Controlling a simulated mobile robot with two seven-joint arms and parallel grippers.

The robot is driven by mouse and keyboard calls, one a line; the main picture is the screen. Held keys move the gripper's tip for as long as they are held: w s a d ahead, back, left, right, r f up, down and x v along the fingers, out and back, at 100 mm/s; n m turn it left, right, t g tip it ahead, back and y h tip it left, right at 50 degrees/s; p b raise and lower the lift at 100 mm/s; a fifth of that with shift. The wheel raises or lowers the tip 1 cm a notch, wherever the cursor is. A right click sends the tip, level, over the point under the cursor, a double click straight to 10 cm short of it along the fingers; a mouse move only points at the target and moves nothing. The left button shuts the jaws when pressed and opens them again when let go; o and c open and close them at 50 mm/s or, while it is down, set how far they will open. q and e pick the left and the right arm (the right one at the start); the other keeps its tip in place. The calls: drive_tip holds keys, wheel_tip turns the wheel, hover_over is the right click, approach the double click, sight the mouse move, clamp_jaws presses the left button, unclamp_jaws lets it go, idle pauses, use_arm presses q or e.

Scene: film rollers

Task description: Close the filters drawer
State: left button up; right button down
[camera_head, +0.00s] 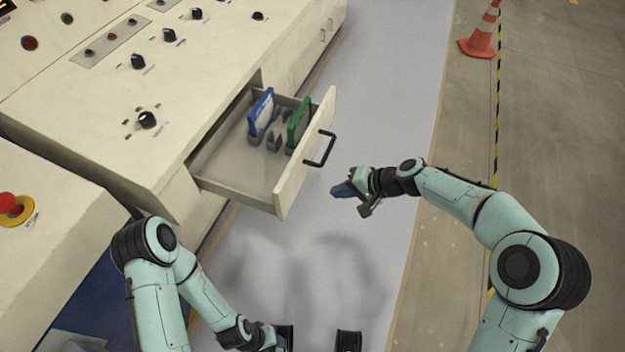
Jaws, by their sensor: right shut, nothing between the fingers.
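The filters drawer (236,172) is pulled out of the cream cabinet. Its front panel (308,158) faces right and carries a black handle (321,150). Inside stand a blue-framed filter (261,112) and a green-framed filter (298,122) in grey holders. My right gripper (350,197) is shut and empty, just right of and below the handle, apart from the panel. My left gripper (282,338) is low at the bottom edge, below the drawer and partly cut off, so its jaws cannot be made out.
The cabinet top (90,100) bears several knobs and buttons. A red emergency button (10,204) is at the left. A traffic cone (482,36) stands far off at top right. The grey floor strip (390,110) right of the drawer is clear apart from my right arm.

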approach(291, 194)
wheel_tip(291, 194, down, 4)
drive_tip(key=a, duration=0.1)
drive_tip(key=w+a, duration=0.1)
drive_tip(key=a, duration=0.1)
drive_tip(key=shift+w+f+b, duration=0.1)
drive_tip(key=shift+f+b, duration=0.05)
drive_tip(key=shift+b, duration=0.25)
drive_tip(key=shift+w+a, duration=0.2)
drive_tip(key=shift+a, duration=0.3)
